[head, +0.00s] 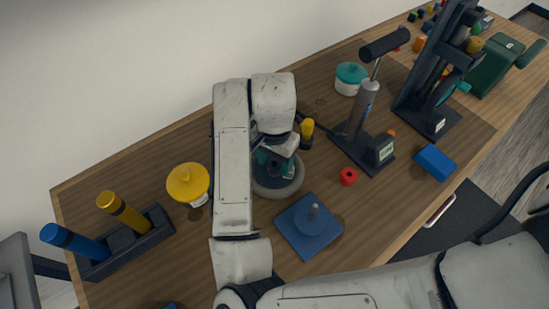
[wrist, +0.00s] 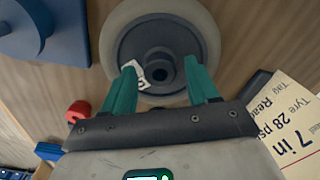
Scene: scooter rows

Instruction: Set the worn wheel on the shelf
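A wheel with a pale grey tyre (head: 280,190) and dark hub lies flat on the wooden bench, directly beneath my gripper (head: 276,166). In the wrist view the wheel (wrist: 208,32) fills the top middle, with a small white label beside its raised hub. The two teal fingers of my gripper (wrist: 163,82) are spread apart on either side of the hub, with a gap around it. I cannot tell how high the fingertips are above the wheel. In the head view my arm hides part of the wheel. I cannot make out a shelf in either view.
A blue plate with a peg (head: 297,238) lies beside the wheel. A red ring (head: 348,176), yellow-lidded jar (head: 188,184), pump (head: 367,105), blue box (head: 436,162) and tube rack (head: 128,243) stand around. A printed card (wrist: 291,118) shows at the right.

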